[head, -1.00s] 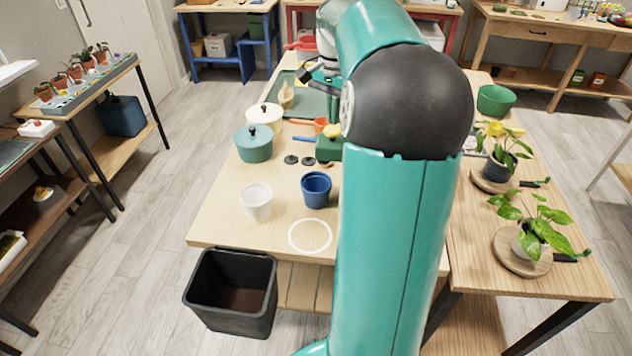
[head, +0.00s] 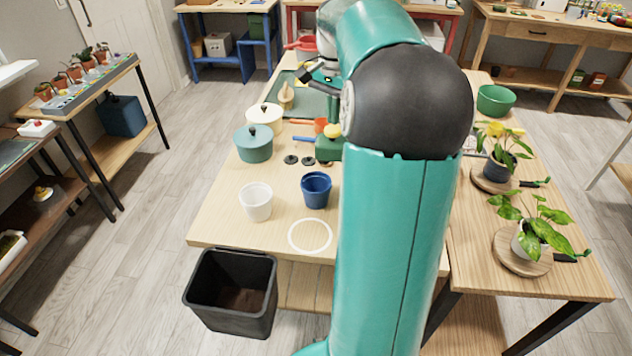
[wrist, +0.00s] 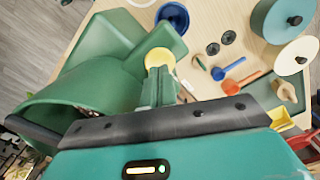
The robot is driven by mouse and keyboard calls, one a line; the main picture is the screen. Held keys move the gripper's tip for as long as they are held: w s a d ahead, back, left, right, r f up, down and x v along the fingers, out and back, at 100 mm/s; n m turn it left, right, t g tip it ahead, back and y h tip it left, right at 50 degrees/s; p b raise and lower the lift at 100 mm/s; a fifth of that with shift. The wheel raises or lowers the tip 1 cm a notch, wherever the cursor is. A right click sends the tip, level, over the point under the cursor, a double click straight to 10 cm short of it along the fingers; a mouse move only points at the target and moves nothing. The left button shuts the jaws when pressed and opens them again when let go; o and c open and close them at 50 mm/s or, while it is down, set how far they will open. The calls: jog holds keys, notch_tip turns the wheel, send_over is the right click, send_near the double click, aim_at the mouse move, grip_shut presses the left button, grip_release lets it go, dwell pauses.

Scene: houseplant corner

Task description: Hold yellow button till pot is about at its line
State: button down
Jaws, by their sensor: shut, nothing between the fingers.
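The yellow button (head: 332,131) sits on top of a green device (head: 329,150), mostly hidden behind my arm in the head view. In the wrist view the button (wrist: 160,59) is just beyond the tips of my gripper (wrist: 159,70). My gripper is shut and empty, its fingertips at or just above the button; I cannot tell whether they touch or press it. A blue pot (head: 316,189) stands on the table near the device; it also shows in the wrist view (wrist: 174,17), beside the green housing (wrist: 108,48). Its line and fill level cannot be made out.
A white pot (head: 256,202) stands left of the blue pot, behind a white ring (head: 310,235) on the table. Teal (head: 253,145) and cream (head: 265,117) lidded pots, black discs and scoops lie farther back. A black bin (head: 232,290) stands below the table's front edge.

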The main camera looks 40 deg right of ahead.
aim_at(333, 129)
jog(key=shift+f, duration=0.15)
jog(key=shift+f, duration=1.4)
dwell(1.1)
dwell(3.3)
jog(key=shift+r, duration=2.5)
jog(key=a+r+n+t+h, duration=0.15)
jog(key=a+n, duration=0.25)
jog(key=a, duration=0.7)
jog(key=s+a+f+n+t, duration=0.1)
jog(key=s+a+n, duration=0.3)
jog(key=a, duration=0.4)
jog(key=s+a+f+n+t+y, duration=0.1)
jog(key=s+a+n, duration=0.3)
jog(key=a, duration=0.4)
jog(key=s+a+f+n+t, duration=0.2)
jog(key=s+a+f+n, duration=0.1)
jog(key=a, duration=0.5)
jog(key=shift+s+a+f+n, duration=0.25)
jog(key=shift+s+n, duration=0.35)
jog(key=shift+s, duration=0.6)
